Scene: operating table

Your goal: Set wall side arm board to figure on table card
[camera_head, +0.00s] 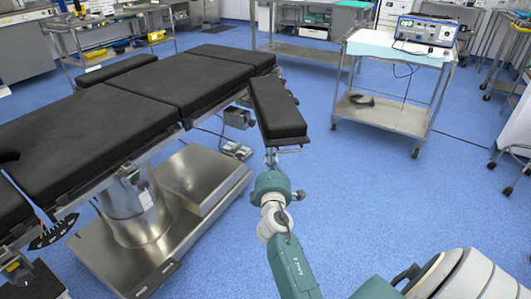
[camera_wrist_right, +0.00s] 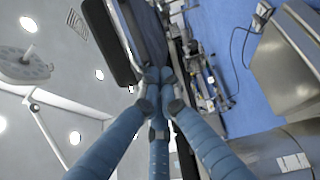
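A black padded arm board (camera_head: 277,107) sticks out from the right side of the operating table (camera_head: 120,100), angled toward me. Another black pad (camera_head: 117,68) lies along the table's far left side. I cannot tell from the pictures which is the wall side one. My right gripper (camera_head: 271,158) is at the near end of the right-hand arm board, by its metal edge. In the right wrist view its blue fingers (camera_wrist_right: 158,78) converge at the end of a black board (camera_wrist_right: 150,30) and look shut on it; the contact is partly hidden. My left gripper is out of view. I cannot make out a card with a figure.
A metal trolley (camera_head: 385,115) with a blue-topped shelf and a monitor (camera_head: 427,30) stands to the right. The table's steel base (camera_head: 200,180) is left of my arm. Blue floor is clear between the arm board and the trolley.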

